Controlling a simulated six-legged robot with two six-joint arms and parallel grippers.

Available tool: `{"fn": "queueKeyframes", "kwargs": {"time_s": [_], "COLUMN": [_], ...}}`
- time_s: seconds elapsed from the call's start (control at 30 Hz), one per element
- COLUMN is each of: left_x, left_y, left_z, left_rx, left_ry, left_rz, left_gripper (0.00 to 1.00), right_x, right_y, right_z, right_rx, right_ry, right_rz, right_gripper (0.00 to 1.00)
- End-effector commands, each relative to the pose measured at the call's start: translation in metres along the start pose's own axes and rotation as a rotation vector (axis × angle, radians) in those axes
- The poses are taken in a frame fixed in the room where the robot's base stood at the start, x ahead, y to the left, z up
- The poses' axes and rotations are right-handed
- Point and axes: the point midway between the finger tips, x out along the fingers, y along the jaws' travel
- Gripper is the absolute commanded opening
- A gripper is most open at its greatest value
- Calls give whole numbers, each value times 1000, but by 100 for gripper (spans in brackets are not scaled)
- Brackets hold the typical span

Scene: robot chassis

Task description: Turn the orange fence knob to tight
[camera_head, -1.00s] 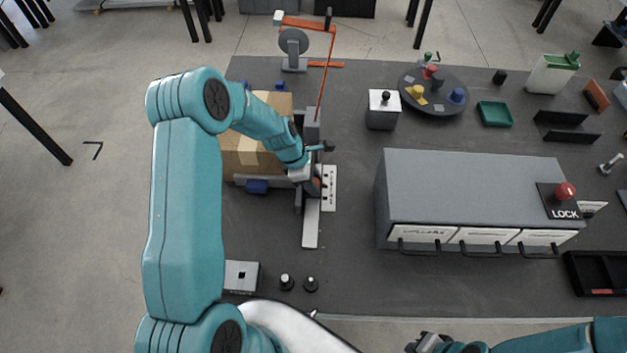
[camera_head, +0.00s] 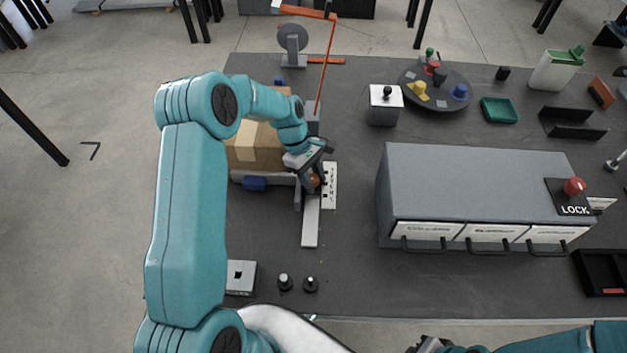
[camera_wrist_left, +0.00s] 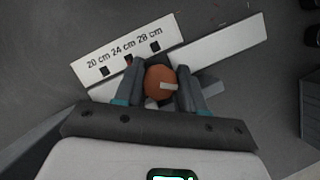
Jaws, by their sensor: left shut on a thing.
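The orange fence knob (camera_wrist_left: 161,82) shows between my left gripper's fingers in the left wrist view, with a pale mark on its face. My left gripper (camera_head: 314,180) is shut on it, one finger on each side. In the head view the knob (camera_head: 315,181) is mostly covered by the gripper. A white scale plate (camera_wrist_left: 128,50) marked 20, 24 and 28 cm lies beside it. A pale rail (camera_head: 311,222) runs out below the knob. My right gripper (camera_head: 428,344) is at the bottom edge, and its fingers are too cut off to read.
A cardboard box (camera_head: 256,148) stands left of the knob. A grey drawer cabinet (camera_head: 475,185) with a red LOCK button (camera_head: 574,187) is to the right. Two small black knobs (camera_head: 298,284) stand near the front edge. A round tray (camera_head: 437,108) holds coloured pieces.

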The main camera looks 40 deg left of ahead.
Motion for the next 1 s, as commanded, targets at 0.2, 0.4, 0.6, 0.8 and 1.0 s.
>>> {"fn": "queueKeyframes", "kwargs": {"time_s": [0.2, 0.4, 0.6, 0.8, 1.0], "left_x": [-1, -2, -3, -4, -4], "left_y": [2, 2, 2, 2, 2], "left_z": [-2, -2, -2, -1, -1], "left_rx": [172, 297, 379, 419, 431], "left_ry": [6, 7, 8, 7, 7], "left_rz": [-63, -116, -149, -166, -171], "left_gripper": [9, 9, 9, 9, 9], "right_x": [11, 16, 19, 21, 21], "right_y": [4, 6, 7, 7, 8], "right_z": [0, 0, 0, 0, 0], "right_rx": [0, 0, 0, 0, 0], "right_ry": [0, 0, 0, 0, 0], "right_rz": [0, 0, 0, 0, 0], "right_gripper": [0, 0, 0, 0, 0]}}
